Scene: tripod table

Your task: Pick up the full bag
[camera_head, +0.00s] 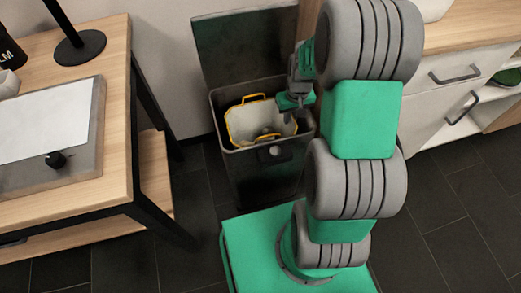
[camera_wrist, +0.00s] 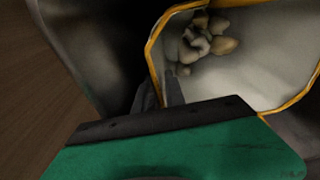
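The full bag (camera_head: 240,127) is pale with a yellow rim. It sits inside a dark open bin (camera_head: 257,172) in the head view. In the wrist view the bag (camera_wrist: 275,50) holds several tan, stone-like lumps (camera_wrist: 207,38) at its bottom. My gripper (camera_wrist: 160,92) is at the bag's rim, which runs between its two dark fingers. The fingers are close together and look shut on the rim. In the head view my gripper (camera_head: 284,108) reaches into the bin's right side, and the fingertips are hard to make out.
The bin's lid (camera_head: 240,45) stands open against the wall. A wooden table (camera_head: 60,205) with black legs is to the left. A cabinet with drawers (camera_head: 450,85) is to the right. Dark tiled floor (camera_head: 450,215) is clear at the right front.

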